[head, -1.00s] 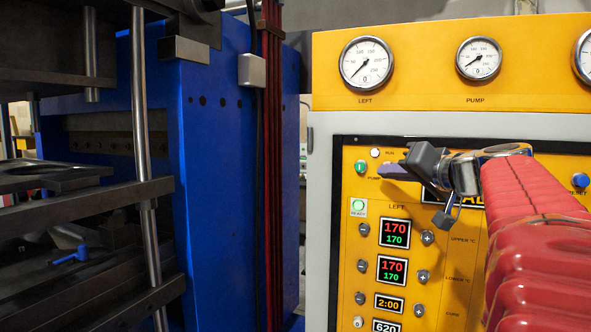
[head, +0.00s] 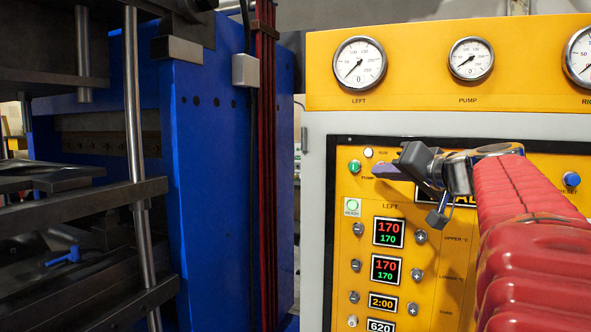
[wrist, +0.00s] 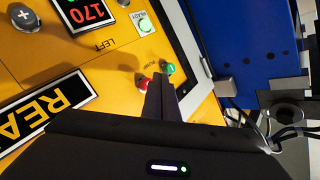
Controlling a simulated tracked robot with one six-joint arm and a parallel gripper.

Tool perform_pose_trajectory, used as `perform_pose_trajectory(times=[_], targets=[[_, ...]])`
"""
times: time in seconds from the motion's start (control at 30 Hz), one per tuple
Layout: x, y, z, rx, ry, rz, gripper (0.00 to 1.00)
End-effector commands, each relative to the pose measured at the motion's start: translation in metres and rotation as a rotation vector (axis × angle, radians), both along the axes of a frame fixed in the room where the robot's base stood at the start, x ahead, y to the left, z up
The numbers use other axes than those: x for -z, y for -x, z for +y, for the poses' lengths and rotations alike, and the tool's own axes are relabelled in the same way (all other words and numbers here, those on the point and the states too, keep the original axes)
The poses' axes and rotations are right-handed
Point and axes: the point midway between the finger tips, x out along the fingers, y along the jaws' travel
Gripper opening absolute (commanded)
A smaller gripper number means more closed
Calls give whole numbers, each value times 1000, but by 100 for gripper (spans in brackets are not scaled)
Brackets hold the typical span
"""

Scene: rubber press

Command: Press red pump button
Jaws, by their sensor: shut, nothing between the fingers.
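The red pump button (wrist: 144,83) is a small round button on the yellow control panel, beside the green pump button (wrist: 168,68), which also shows in the head view (head: 354,167). My gripper (head: 376,172) is shut and empty, its dark fingers pointing at the panel. In the head view the fingers hide most or all of the red button.
A lit READY button (head: 352,206) and red-green displays (head: 388,232) sit below the pump buttons. Gauges (head: 360,64) line the top. A blue reset button (head: 571,179) is at right. The blue press frame (head: 215,190) stands left of the cabinet.

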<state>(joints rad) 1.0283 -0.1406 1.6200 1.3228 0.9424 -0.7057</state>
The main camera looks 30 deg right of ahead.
Motion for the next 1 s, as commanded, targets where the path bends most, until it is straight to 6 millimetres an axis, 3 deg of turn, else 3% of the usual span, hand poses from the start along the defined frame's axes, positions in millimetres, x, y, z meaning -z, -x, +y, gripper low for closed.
perform_pose_trajectory(times=[1.0], targets=[[-1,-5,-7,2,0,0,0]])
